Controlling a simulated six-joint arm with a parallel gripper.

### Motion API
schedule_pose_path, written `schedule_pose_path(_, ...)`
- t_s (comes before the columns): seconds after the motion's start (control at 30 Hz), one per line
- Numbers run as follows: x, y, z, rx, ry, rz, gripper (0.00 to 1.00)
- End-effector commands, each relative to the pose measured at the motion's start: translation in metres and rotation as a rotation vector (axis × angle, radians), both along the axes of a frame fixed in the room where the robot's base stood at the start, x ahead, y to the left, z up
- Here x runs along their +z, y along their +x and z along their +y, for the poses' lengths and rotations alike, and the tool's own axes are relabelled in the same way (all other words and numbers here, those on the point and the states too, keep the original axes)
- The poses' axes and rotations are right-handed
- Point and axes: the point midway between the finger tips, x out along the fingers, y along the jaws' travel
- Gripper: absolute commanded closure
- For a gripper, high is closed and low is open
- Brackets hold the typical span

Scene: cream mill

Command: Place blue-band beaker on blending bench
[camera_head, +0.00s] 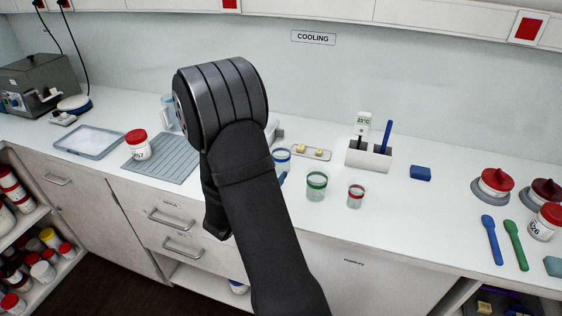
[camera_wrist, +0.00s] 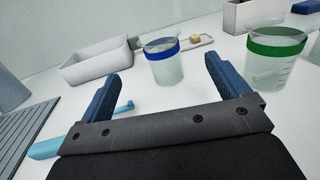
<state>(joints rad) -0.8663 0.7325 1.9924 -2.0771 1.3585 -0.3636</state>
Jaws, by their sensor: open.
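The blue-band beaker (camera_head: 283,155) stands upright on the white counter under the COOLING sign, partly hidden by my arm. In the wrist view the clear beaker (camera_wrist: 166,68) stands ahead of my gripper (camera_wrist: 168,62), between the lines of its two spread blue fingers. The fingers are open with nothing held, and the beaker appears to be beyond their tips. In the head view my arm hides most of the gripper. I cannot identify a blending bench by any label.
A green-band beaker (camera_head: 316,184) and a red-band beaker (camera_head: 356,195) stand to the right. A white bin (camera_wrist: 97,64) is to the left in the wrist view, and a light-blue tool (camera_wrist: 48,148) lies below. A grey ribbed mat (camera_head: 180,165) holds a red-lidded jar (camera_head: 138,146).

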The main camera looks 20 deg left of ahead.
Motion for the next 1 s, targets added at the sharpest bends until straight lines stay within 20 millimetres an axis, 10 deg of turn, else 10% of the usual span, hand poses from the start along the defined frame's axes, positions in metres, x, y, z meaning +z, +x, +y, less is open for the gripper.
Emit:
schedule_pose_path(0.33,0.055,0.0,0.001,-0.003,0.003,-0.005,0.07)
schedule_pose_path(1.0,0.055,-0.003,0.098,-0.554,0.01,-0.036,0.07)
